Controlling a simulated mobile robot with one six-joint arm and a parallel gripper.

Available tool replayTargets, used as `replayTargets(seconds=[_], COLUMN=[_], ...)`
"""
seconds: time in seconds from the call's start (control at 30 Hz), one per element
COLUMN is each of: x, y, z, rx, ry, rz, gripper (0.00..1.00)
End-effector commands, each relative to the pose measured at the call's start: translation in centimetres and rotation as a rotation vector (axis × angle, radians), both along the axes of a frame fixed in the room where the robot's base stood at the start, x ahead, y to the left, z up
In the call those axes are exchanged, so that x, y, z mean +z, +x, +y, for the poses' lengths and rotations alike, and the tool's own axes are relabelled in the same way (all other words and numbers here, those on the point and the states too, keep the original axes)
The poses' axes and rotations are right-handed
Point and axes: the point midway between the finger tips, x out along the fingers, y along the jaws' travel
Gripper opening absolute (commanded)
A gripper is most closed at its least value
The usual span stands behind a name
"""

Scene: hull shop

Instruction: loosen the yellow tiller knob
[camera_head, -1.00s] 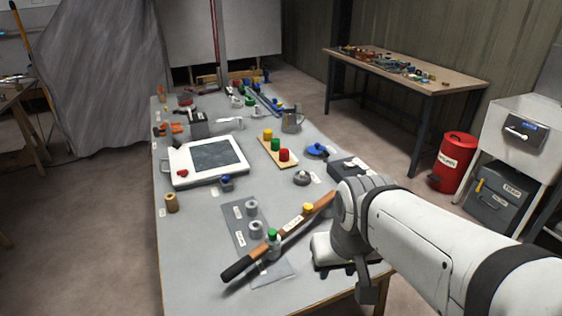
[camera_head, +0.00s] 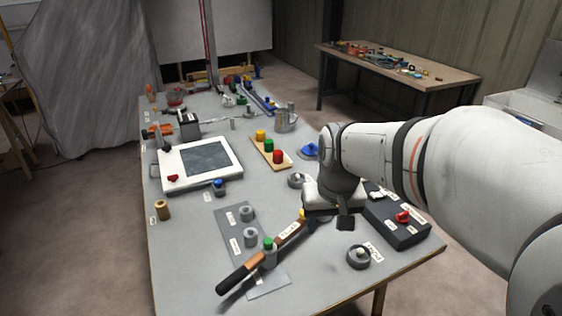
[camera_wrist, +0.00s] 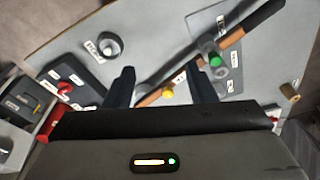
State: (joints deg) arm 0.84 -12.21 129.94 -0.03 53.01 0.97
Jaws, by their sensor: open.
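The tiller (camera_head: 236,281) is a brown wooden bar with a black grip. It lies slanted on the bench and carries a green knob (camera_head: 268,243) nearer the grip. The yellow tiller knob (camera_head: 302,213) is toward the far end, partly hidden by my gripper in the head view. In the wrist view the yellow knob (camera_wrist: 167,90) lies between my two dark fingers, nearer the right one. My gripper (camera_wrist: 160,72) is open and empty. I cannot tell its height above the knob, and no contact is clear.
A dark box with a red knob (camera_head: 403,216) stands right of my gripper. A round grey knob (camera_head: 358,256) is on the bench in front of it. Grey cylinders (camera_head: 250,236) stand on a plate beside the tiller. A white framed panel (camera_head: 172,180) lies farther left.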

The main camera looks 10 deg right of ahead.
Motion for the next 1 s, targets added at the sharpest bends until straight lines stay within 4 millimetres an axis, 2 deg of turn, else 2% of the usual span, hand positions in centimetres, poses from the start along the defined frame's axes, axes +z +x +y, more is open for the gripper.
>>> replayTargets(seconds=[0.03, 0.1, 0.3, 0.4, 0.5, 0.7, 0.87, 1.0], x=[0.0, -0.4, -2.8, -4.4, -5.7, -7.3, -9.2, -11.6], y=[2.3, 5.3, 13.1, 16.0, 18.1, 19.7, 19.7, 19.7], z=[0.0, 0.0, 0.1, 0.1, 0.1, 0.2, 0.2, 0.2], rx=[-0.004, -0.014, -0.037, -0.047, -0.053, -0.059, -0.059, -0.059], ry=[0.001, 0.003, 0.006, 0.007, 0.007, 0.008, 0.008, 0.008], rz=[0.022, 0.045, 0.106, 0.130, 0.147, 0.162, 0.165, 0.166], gripper=[0.50, 0.50, 0.50, 0.50, 0.50, 0.50, 0.50, 0.50])
